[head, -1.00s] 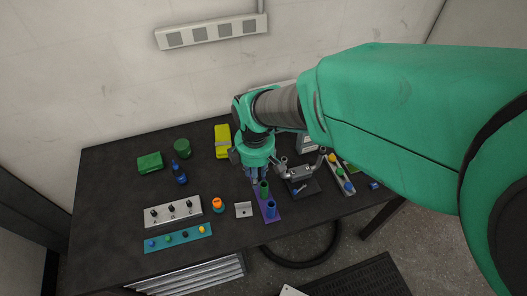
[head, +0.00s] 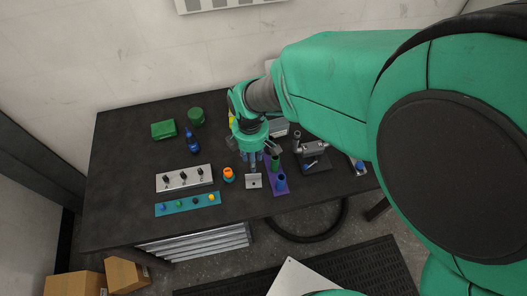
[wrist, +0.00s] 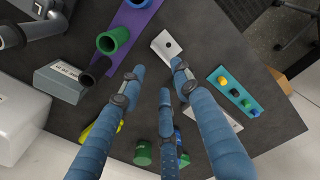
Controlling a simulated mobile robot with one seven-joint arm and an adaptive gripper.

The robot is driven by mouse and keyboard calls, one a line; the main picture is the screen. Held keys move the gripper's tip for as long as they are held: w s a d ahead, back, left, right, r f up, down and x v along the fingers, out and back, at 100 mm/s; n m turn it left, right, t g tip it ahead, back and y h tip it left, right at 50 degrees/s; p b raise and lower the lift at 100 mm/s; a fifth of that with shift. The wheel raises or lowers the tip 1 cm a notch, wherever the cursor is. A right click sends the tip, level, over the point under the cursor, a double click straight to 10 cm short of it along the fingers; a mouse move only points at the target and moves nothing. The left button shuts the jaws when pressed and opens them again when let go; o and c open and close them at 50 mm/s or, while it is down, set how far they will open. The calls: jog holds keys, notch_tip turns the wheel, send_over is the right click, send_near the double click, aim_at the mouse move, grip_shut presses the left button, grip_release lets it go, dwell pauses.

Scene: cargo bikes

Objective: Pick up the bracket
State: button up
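The bracket (head: 254,181) is a small pale metal angle piece with a hole. It lies on the dark table, just left of a purple board with tubes. In the wrist view the bracket (wrist: 166,46) shows beyond the fingertips, with one finger partly overlapping its edge. My gripper (head: 254,160) points down at the bracket's far side. Its blue fingers (wrist: 160,75) are spread apart with nothing between them. I cannot tell their exact height above the table.
The purple board (head: 270,162) with upright tubes stands close right of the bracket. An orange-topped knob (head: 228,174) is close left. Further left are a switch box (head: 201,178) and a teal peg strip (head: 173,208). A grey vise-like fixture (head: 312,148) stands right. Table in front is clear.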

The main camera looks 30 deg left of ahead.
send_over(253, 179)
jog(key=shift+w+f+b, duration=0.2)
jog(key=shift+f, duration=1.35)
jog(key=shift+w+f+b, duration=0.15)
jog(key=shift+f, duration=1.4)
jog(key=shift+f, duration=0.1)
jog(key=shift+a+f+b, duration=0.15)
jog(key=shift+f+b, duration=0.4)
jog(key=shift+f, duration=1.95)
grip_shut()
